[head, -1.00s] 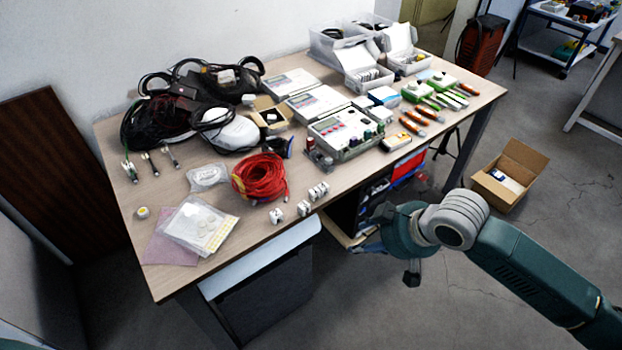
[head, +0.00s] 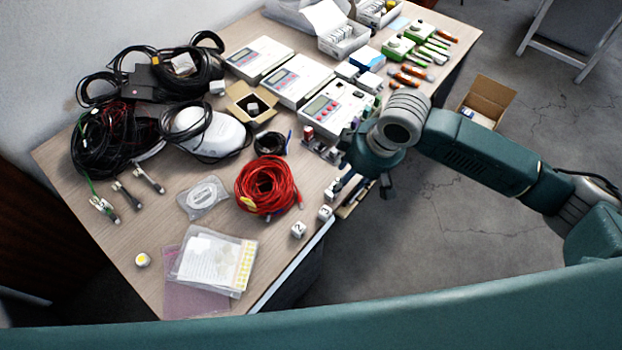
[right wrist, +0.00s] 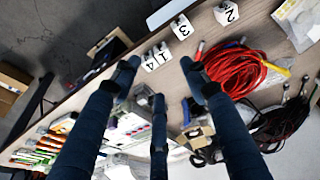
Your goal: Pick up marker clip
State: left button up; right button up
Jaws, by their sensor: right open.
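The marker clips are small white blocks with black numbers at the table's front edge. In the head view, clip 2 (head: 298,230) and clip 3 (head: 325,212) stand apart. In the right wrist view, clip 2 (right wrist: 227,12), clip 3 (right wrist: 182,28) and a close pair marked 1 and 4 (right wrist: 155,57) show. My right gripper (head: 362,180) is over the table edge, beside the clips. In the right wrist view, its spread fingers (right wrist: 160,72) are open and empty, with the pair just beyond the fingertips. My left gripper is not in view.
A red cable coil (head: 266,186) lies left of the clips, with a clear bag (head: 203,197) beyond it. White instruments (head: 300,82) stand farther back. An open cardboard box (head: 487,98) is on the floor. Bare tabletop lies left of clip 2.

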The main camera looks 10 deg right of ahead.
send_over(331, 194)
jog(key=s+d, duration=0.1)
jog(key=d, duration=0.1)
notch_tip(331, 194, down, 4)
jog(key=shift+a+p+x, duration=0.2)
jog(key=shift+p+x, duration=0.55)
jog(key=shift+x, duration=2.4)
jog(key=shift+r, duration=0.1)
jog(key=c, duration=0.8)
